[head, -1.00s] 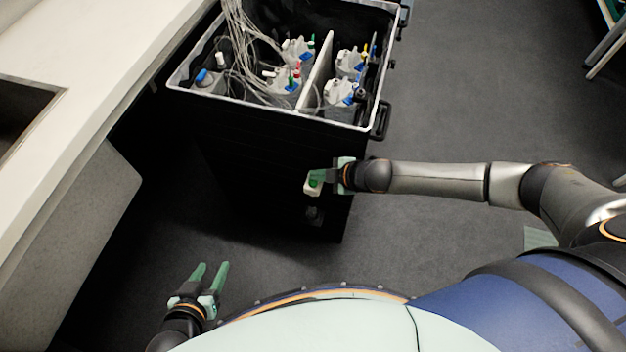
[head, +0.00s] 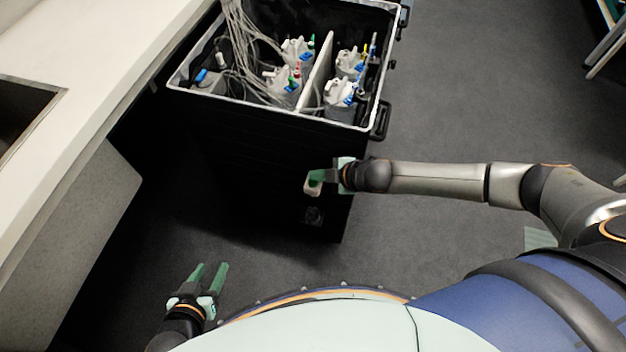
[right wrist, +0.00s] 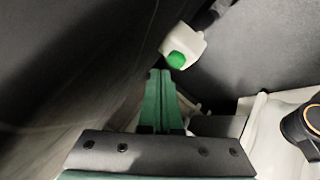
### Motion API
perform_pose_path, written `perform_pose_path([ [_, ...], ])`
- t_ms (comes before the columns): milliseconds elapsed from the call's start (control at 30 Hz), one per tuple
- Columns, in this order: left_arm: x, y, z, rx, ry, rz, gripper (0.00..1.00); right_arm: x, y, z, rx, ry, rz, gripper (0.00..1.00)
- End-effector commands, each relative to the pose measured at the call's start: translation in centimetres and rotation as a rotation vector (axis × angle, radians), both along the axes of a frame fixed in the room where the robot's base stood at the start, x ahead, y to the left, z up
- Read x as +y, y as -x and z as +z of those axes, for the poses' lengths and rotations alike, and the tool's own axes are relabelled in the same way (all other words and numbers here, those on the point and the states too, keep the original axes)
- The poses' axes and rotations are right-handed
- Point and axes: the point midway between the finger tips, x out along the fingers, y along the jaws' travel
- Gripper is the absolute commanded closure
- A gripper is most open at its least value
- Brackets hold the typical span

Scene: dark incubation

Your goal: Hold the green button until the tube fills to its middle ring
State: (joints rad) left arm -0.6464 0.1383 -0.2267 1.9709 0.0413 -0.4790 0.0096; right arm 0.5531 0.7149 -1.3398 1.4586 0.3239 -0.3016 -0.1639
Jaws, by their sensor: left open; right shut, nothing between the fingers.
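The green button (right wrist: 176,60) sits on a small white housing (right wrist: 195,42), which also shows in the head view (head: 311,189) on the dark side of a black case. My right gripper (right wrist: 160,73) is shut and empty, its green fingertips close beside the button. I cannot tell whether they touch it. In the head view my right gripper (head: 318,176) partly covers the housing. My left gripper (head: 211,278) is open and empty.
The open black case (head: 250,150) holds several clear bottles with coloured caps, thin tubing and a white divider (head: 316,68). A white counter (head: 90,110) runs along the left. Dark floor (head: 480,95) is free at the right.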

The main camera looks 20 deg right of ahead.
Motion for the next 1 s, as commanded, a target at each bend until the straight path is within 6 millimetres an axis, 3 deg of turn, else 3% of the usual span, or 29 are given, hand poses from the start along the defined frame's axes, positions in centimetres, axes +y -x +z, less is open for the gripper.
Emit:
perform_pose_path([
  [1000,-0.16,0.06,-0.35,0.000,0.002,-0.002,0.49,0.01,0.00,-0.88,0.000,0.000,0.000,1.00],
])
